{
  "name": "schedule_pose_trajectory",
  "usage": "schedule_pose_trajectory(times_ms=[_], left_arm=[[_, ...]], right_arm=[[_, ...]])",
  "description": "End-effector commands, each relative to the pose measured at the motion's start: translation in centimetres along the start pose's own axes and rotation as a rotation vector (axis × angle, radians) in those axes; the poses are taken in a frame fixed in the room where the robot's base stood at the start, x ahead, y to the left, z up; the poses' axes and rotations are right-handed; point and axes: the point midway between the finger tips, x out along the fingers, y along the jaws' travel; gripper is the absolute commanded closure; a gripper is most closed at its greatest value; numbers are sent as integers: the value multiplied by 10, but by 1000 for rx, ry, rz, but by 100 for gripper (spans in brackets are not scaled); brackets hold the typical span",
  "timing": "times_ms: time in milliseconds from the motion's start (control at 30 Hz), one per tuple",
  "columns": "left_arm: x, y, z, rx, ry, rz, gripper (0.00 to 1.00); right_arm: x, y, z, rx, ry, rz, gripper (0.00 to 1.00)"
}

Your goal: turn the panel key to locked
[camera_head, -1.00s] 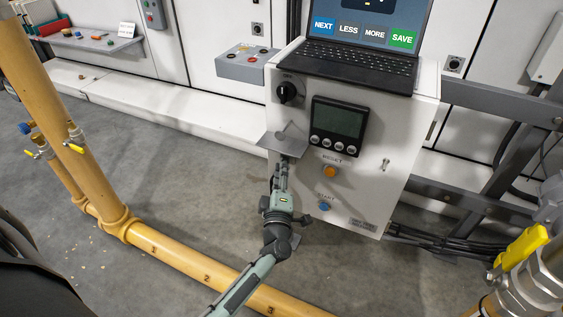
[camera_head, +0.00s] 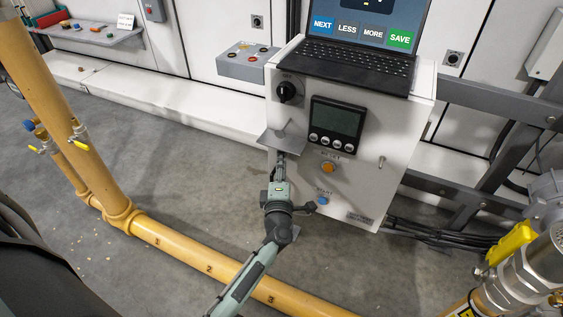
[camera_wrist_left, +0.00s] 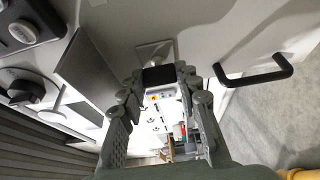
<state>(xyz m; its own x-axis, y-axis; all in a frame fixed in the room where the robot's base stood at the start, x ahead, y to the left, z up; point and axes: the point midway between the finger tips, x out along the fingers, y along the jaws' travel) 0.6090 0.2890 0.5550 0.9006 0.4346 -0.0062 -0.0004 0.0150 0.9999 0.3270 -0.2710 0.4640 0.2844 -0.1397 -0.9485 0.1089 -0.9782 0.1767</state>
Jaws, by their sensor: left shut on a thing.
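My left gripper (camera_head: 281,158) reaches up to the lower left of the white control cabinet (camera_head: 355,190), by a small grey plate (camera_head: 283,140). In the left wrist view its fingers (camera_wrist_left: 158,85) are closed in around a small dark block (camera_wrist_left: 158,74), which I take to be the panel key's head. A pale piece behind it meets the white surface. The key's shaft, lock and position marks are hidden or too small to read. My right gripper is not in view.
The cabinet front carries a black rotary knob (camera_head: 287,92), a display (camera_head: 337,123), an orange button (camera_head: 328,167), a blue button (camera_head: 322,201) and a handle (camera_head: 381,162). A laptop (camera_head: 360,50) sits on top. A yellow pipe (camera_head: 185,250) crosses the floor in front.

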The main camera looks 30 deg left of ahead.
Motion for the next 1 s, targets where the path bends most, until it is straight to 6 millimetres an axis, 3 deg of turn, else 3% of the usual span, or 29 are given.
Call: schedule_pose_trajectory(times_ms=[200,233,367,733,867,1000], left_arm=[[0,0,0,-3,0,-1,96],[0,0,0,-3,0,-1,64],[0,0,0,-2,0,0,48],[0,-2,0,26,0,12,47],[0,-8,-1,140,-1,60,47],[1,-13,-1,371,-2,157,47]], right_arm=[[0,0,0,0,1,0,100],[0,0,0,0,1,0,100],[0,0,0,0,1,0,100],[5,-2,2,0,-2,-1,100],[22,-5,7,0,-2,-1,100],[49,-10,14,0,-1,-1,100]])
